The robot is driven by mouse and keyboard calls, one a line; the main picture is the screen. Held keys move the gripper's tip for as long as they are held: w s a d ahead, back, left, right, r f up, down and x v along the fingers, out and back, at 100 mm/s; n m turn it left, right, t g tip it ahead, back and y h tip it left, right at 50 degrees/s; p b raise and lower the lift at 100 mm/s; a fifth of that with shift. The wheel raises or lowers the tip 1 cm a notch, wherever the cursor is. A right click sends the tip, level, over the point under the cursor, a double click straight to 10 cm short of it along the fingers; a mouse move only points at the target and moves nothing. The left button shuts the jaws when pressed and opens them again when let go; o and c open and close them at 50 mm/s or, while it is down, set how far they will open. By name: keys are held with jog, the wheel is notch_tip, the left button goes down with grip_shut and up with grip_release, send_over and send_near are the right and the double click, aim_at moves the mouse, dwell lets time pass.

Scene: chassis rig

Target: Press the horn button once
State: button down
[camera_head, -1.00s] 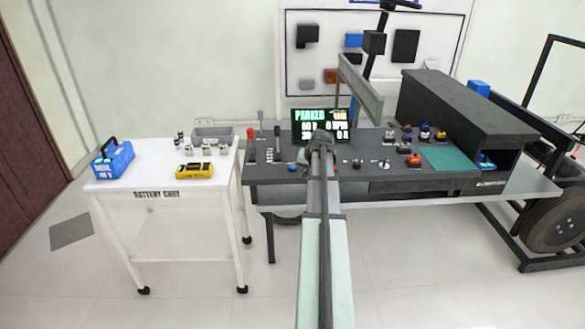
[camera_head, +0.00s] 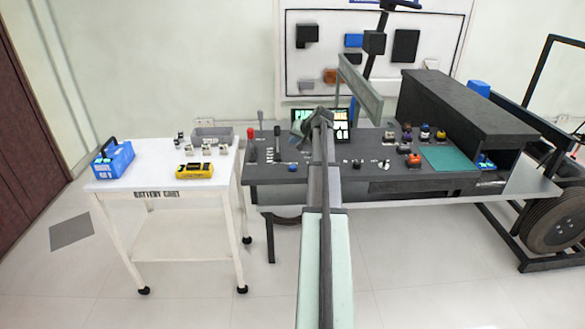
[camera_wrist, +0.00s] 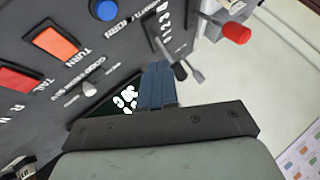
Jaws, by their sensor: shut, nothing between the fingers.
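The horn button is a round blue button, with the word HORN beside it, at the top edge of the wrist view (camera_wrist: 104,9). It also shows in the head view as a small blue spot (camera_head: 292,168) at the front left of the dark console (camera_head: 262,172). My gripper (camera_wrist: 158,66) is shut and empty in the wrist view, its fingers together. The fingertips are apart from the button, which lies up and left of them in that view.
An orange button (camera_wrist: 54,43) and a red button (camera_wrist: 18,79) sit near the horn button. A grey lever (camera_wrist: 184,65) and a red-knobbed lever (camera_wrist: 235,32) stand near my fingertips. The display (camera_head: 342,131) is partly hidden by my arm. A white cart (camera_head: 160,184) stands left.

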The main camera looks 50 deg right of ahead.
aim_at(294, 167)
jog(key=shift+f, duration=4.4)
jog(key=shift+f, duration=0.4)
jog(key=shift+f, duration=0.4)
jog(key=shift+r, duration=0.8)
jog(key=shift+r, duration=2.55)
